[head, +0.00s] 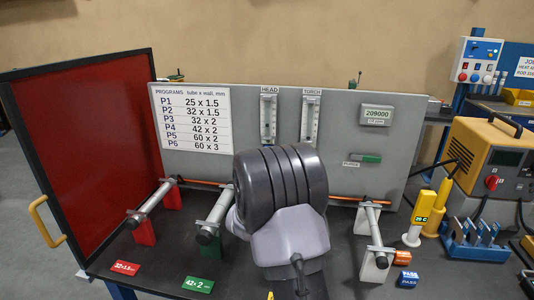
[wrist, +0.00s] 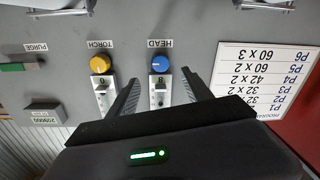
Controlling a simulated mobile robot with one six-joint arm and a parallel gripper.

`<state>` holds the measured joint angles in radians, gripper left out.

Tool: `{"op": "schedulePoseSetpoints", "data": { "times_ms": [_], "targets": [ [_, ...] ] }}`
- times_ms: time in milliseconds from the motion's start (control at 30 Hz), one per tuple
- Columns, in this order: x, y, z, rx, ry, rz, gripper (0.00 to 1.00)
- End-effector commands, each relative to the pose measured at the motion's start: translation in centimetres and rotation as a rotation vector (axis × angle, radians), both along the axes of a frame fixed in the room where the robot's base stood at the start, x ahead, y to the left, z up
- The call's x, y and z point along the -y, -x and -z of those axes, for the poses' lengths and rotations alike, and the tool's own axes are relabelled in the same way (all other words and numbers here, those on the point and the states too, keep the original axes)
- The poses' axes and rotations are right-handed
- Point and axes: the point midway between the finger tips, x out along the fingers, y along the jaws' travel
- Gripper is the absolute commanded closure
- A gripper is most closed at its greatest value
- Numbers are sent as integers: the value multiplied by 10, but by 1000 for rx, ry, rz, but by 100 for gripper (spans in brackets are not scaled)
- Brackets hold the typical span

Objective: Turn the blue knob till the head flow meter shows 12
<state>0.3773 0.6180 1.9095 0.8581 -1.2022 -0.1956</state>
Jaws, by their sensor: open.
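The blue knob (wrist: 160,63) sits beside the HEAD label on the grey panel, in the upside-down wrist view. My gripper (wrist: 162,76) is open, its two dark fingers to either side of the knob's line; whether they touch it I cannot tell. The head flow meter (head: 268,118) is a clear upright tube on the panel in the head view; its reading is too small to make out. It shows partly between my fingers in the wrist view (wrist: 160,92).
A yellow knob (wrist: 100,64) serves the TORCH meter (head: 311,118) beside it. A red screen (head: 85,150) stands left. Tubes on stands lie in front.

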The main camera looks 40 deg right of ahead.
Motion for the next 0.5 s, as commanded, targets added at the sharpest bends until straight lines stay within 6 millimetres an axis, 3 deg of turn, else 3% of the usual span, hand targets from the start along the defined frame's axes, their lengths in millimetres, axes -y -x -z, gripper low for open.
{"op": "schedulePoseSetpoints", "data": {
  "times_ms": [100, 300, 500],
  "targets": [
    [28, -25, 2, 4, 0, 1, 42],
    [65, -59, 1, 4, 0, 1, 42],
    [81, -75, 1, 1, -1, 0, 42]
  ]
}}
